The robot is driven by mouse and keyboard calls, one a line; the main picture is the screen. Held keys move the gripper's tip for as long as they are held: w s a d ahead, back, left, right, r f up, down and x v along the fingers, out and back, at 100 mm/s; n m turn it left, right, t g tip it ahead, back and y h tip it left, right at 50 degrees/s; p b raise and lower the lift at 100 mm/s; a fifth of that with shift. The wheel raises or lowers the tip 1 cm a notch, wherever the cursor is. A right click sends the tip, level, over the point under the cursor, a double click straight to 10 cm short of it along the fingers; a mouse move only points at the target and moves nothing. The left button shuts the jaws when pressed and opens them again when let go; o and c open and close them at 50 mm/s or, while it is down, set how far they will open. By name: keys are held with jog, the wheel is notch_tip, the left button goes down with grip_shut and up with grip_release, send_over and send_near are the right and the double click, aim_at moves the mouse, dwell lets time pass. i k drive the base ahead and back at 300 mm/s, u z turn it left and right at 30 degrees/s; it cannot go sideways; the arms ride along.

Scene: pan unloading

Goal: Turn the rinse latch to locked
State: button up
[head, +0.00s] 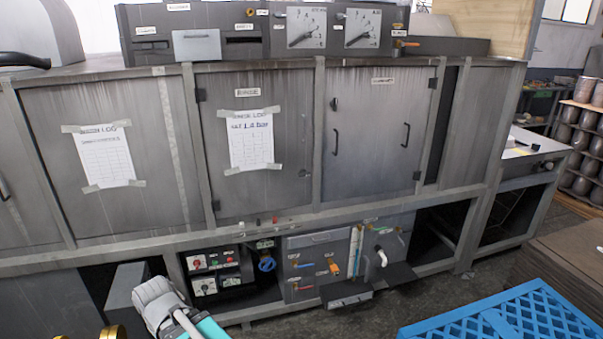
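I cannot pick out the rinse latch for certain. A grey cabinet door (285,185) has a small label (247,92) that seems to read RINSE. A dark fitting (304,173) sits at that door's right edge; its setting is too small to tell. Below, a grey valve panel (300,243) carries small coloured levers beside labels I cannot read, including a blue lever (304,265) and a red lever (304,288). A pale grey jointed part with teal (207,329) at the bottom left may be my arm. I see no gripper fingers.
A control box (205,273) with knobs and a blue round handle (267,264) sits left of the valve panel. A low dark step (347,299) juts out below. A blue lattice pallet (440,329) fills the lower right. Bare floor shows between.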

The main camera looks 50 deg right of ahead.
aim_at(303, 173)
jog(key=z, duration=0.45)
jog(key=i, duration=0.7)
jog(key=z, duration=0.6)
jog(key=k, duration=0.95)
jog(key=z, duration=0.15)
jog(key=i, duration=0.6)
